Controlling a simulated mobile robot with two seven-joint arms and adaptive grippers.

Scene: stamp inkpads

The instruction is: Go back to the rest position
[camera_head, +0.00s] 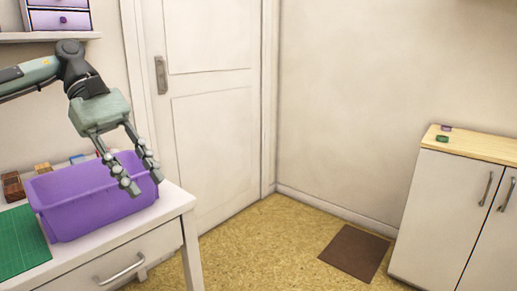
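My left gripper (140,176) hangs from the arm that comes in from the left. It is in the air over the purple bin (85,201), by the bin's right end. Its two fingers are spread apart with nothing between them. The inside of the bin is only partly visible. My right gripper is not in view. Two small inkpads, one purple (446,128) and one green (442,139), lie on the wooden top of the white cabinet at the right.
The bin stands on a white desk (172,205) beside a green mat (20,243). A shelf (50,36) with drawers is above the arm. A door (215,110) is behind. Floor between desk and cabinet (430,215) is clear except a brown mat (354,253).

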